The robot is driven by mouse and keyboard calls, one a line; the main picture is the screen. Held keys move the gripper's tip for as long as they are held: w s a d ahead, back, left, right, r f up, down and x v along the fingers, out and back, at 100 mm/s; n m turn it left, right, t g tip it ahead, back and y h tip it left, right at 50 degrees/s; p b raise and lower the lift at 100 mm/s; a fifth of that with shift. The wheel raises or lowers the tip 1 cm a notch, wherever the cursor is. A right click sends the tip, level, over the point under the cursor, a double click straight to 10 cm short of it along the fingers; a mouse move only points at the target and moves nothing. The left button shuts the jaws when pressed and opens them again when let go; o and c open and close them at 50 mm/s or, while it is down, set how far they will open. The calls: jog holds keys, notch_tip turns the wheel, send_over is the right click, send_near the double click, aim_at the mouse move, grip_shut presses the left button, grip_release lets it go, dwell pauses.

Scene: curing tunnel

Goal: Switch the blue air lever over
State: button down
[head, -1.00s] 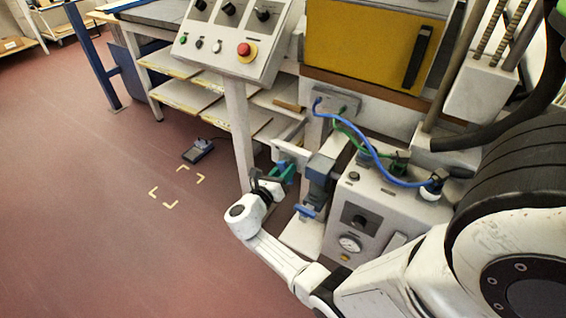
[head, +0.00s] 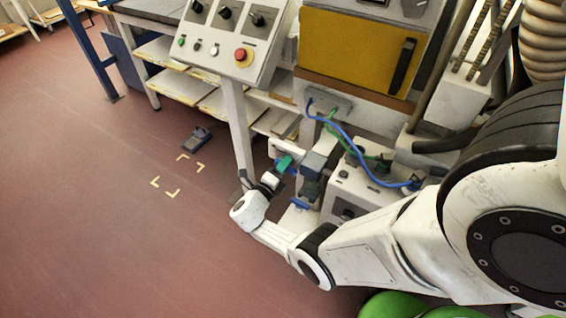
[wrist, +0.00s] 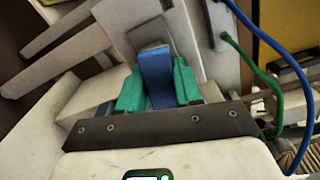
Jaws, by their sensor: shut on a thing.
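The blue air lever (wrist: 156,78) stands between my gripper's two green fingers in the wrist view, with a finger against each side. My gripper (wrist: 158,70) is shut on it. In the head view my gripper (head: 283,163) is at the machine's near side, beside a grey block; the held lever is mostly hidden there by the fingers and wrist. A separate blue piece (head: 300,203) shows lower down, beside the grey block; I cannot tell how it connects.
A white unit (head: 352,180) with blue and green hoses stands to the right of my gripper. A control panel (head: 225,45) with a red button stands above on a post. A foot pedal (head: 197,138) lies on the floor at left. The red floor there is mostly clear.

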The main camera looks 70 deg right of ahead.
jog(key=shift+r+n+p, duration=0.25)
jog(key=shift+n+p, duration=0.4)
jog(key=shift+n, duration=0.65)
jog(key=c, duration=0.8)
grip_release()
jog(key=shift+c, duration=0.2)
jog(key=v, duration=1.1)
jog(key=shift+s+f, duration=0.1)
